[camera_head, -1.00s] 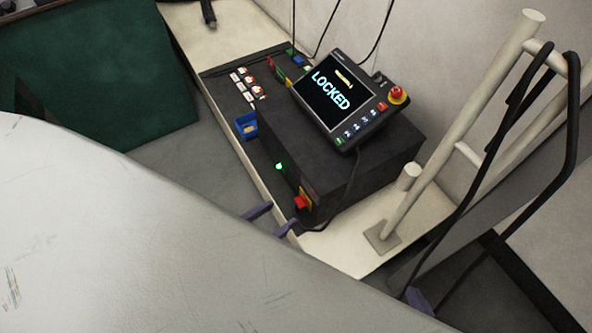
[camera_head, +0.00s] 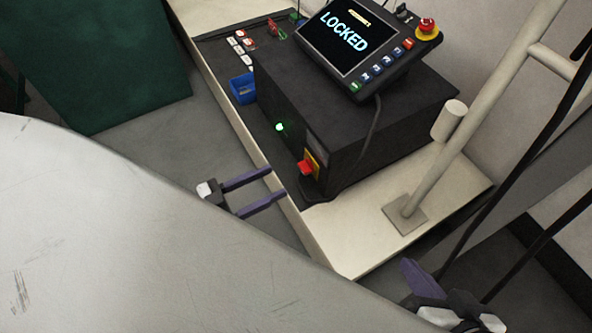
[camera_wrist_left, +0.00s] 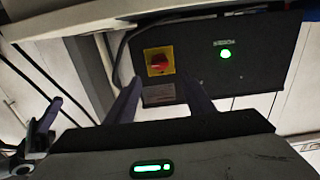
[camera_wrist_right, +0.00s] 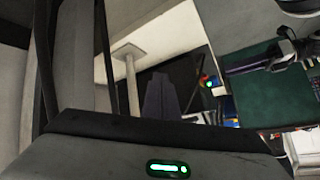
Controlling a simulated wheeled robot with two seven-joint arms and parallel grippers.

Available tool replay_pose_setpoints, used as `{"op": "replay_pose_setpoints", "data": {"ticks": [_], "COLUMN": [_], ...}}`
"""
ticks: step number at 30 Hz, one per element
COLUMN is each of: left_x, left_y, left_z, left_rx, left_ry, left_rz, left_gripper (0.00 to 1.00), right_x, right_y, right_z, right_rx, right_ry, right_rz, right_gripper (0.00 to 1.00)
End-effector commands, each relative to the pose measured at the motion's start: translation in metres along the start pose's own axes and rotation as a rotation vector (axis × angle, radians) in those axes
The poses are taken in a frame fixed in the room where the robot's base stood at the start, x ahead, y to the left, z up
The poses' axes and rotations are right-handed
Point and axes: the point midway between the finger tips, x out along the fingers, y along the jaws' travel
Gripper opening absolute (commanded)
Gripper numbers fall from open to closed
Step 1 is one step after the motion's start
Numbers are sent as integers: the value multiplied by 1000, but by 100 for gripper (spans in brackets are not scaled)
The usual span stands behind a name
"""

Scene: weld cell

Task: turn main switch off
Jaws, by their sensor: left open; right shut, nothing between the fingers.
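The main switch is a red knob on a yellow plate (camera_head: 306,167), low on the end of the black control box (camera_head: 350,125). The left wrist view shows the switch (camera_wrist_left: 159,62) straight ahead, above and beyond the fingertips. I cannot tell its setting for sure. A green lamp (camera_head: 280,127) is lit on the same panel. My left gripper (camera_head: 277,183) is open and empty, its fingers pointing at the switch with a gap between. My right gripper (camera_head: 411,272) is shut and empty at the lower right, away from the box; its closed fingers (camera_wrist_right: 158,80) show in the right wrist view.
A pendant (camera_head: 355,45) reading LOCKED sits on the box. A blue bin (camera_head: 243,88) and red and white padlocks (camera_head: 241,45) lie beside it. A pale post (camera_head: 470,125) with dark cables stands right of the box. The pale bench edge (camera_head: 322,251) runs below the switch.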

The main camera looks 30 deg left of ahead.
Motion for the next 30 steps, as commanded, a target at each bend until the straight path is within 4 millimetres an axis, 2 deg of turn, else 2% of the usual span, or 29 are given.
{"op": "replay_pose_setpoints", "data": {"ticks": [6, 12, 17, 24, 26, 30], "left_x": [43, 71, 80, 80, 80, 80], "left_y": [0, 0, 0, 0, 0, 0], "left_z": [1, 1, 0, 0, 0, 0], "left_rx": [1, 0, 0, 0, 0, 0], "left_ry": [4, 3, 1, 0, 0, 0], "left_rz": [0, -1, -2, -2, -2, -2], "left_gripper": [48, 48, 48, 48, 42, 18], "right_x": [0, -2, -4, -4, -4, -4], "right_y": [-6, -11, -12, -13, -13, -13], "right_z": [-5, -12, -13, -14, -14, -14], "right_rx": [12, 20, 23, 24, 24, 24], "right_ry": [42, 72, 80, 81, 81, 81], "right_rz": [-27, -45, -52, -53, -54, -54], "right_gripper": [0, 0, 0, 0, 0, 0]}}
